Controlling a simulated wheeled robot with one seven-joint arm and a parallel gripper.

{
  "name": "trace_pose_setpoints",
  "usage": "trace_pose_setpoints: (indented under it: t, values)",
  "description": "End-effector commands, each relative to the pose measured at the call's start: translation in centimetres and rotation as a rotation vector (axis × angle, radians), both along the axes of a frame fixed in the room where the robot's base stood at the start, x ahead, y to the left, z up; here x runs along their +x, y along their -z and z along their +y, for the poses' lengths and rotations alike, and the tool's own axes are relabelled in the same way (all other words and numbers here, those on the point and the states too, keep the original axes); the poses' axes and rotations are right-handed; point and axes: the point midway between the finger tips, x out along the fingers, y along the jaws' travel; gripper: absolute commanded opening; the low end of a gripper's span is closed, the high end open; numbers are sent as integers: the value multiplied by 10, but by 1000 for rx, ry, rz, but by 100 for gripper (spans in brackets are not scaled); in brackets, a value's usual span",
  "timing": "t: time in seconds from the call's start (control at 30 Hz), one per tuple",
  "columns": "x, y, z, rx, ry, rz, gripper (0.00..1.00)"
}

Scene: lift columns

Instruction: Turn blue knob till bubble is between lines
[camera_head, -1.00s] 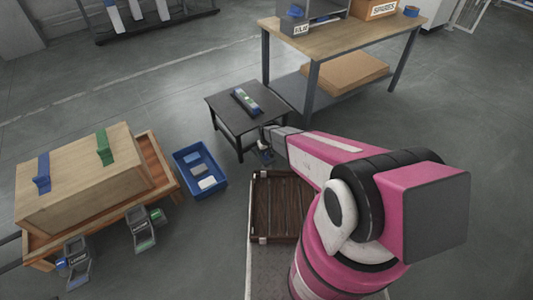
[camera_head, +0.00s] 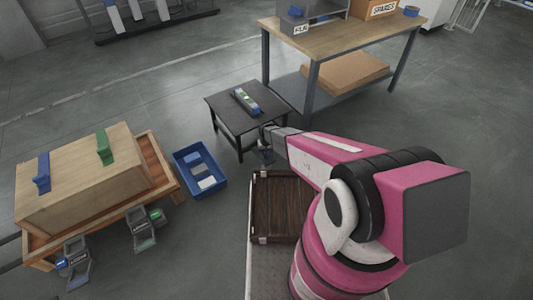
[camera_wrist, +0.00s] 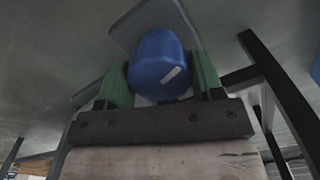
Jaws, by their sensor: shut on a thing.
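A level with a small green-yellow window (camera_head: 247,101) lies on the small black table (camera_head: 223,107). The bubble and its lines are too small to make out. The blue knob (camera_wrist: 158,62), with a pale mark on its side, shows in the wrist view between the two green fingers of my gripper (camera_wrist: 162,80). The fingers are shut on it from both sides. In the head view my gripper (camera_head: 266,143) is at the table's near right side, below its top. There the knob is too small and partly hidden to make out clearly.
A blue bin (camera_head: 181,160) with several pieces stands left of the table. A wooden box (camera_head: 85,185) with blue and green parts stands at the left. A workbench (camera_head: 350,40) stands behind. Open floor lies between.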

Motion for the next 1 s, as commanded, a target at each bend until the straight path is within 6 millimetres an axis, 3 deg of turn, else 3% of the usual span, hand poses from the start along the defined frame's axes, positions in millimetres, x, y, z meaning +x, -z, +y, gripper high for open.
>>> trace_pose_setpoints:
  t: [0.47, 0.5, 0.57, 1.0]
  values:
    - [0, -1, 0, 0, 82, 0, 37]
    - [0, -1, 0, 0, 82, 0, 71]
    - [0, -1, 0, 0, 81, 0, 86]
    - [0, -7, 0, 0, 81, 0, 86]
